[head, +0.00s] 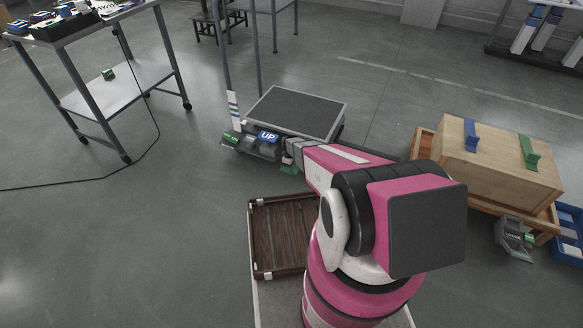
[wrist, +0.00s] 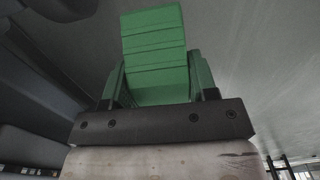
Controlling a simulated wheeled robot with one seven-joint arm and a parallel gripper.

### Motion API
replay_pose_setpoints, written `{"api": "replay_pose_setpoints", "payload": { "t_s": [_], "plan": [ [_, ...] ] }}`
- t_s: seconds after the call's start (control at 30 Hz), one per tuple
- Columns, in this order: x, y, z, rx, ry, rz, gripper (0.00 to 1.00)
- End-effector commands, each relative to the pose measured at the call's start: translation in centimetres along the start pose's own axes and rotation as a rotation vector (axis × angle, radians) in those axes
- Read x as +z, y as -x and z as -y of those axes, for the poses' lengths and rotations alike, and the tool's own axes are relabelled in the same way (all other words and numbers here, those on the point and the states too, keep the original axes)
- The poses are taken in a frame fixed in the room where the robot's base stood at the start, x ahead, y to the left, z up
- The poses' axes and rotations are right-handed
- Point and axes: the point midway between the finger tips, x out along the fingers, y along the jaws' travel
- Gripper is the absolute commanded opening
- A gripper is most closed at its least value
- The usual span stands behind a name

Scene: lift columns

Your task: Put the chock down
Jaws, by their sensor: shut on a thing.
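The green chock (wrist: 155,55) is held between the two fingers of my gripper (wrist: 157,88) in the wrist view, its ridged face showing. In the head view my gripper (head: 292,155) is out past my pink arm, close beside the low lift with the dark top (head: 297,112) and its UP pedal (head: 268,138). Only a small green part of the chock (head: 289,169) shows there, low by the gripper. My arm hides the rest. I cannot tell whether the chock touches the floor.
A brown slatted tray (head: 256,240) lies beside my arm. A wooden crate (head: 500,178) bearing a blue and a green block stands at right, near a LOWER pedal (head: 513,238). A wheeled table (head: 118,92) with a cable is at left. The left floor is mostly clear.

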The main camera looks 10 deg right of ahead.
Motion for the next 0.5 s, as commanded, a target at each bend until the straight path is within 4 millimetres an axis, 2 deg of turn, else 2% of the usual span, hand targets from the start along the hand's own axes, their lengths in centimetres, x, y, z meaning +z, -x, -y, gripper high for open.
{"api": "replay_pose_setpoints", "payload": {
  "t_s": [0.03,0.3,0.4,0.5],
  "plan": [
    [-0.6,-0.9,-1.4,0.000,-0.001,0.000,0.15],
    [-2.3,-4.1,-6.5,0.001,-0.001,0.000,0.15],
    [-2.8,-5.1,-8.0,0.000,-0.001,0.000,0.15],
    [-3.0,-5.5,-8.7,0.000,-0.001,0.000,0.15]
  ]
}}
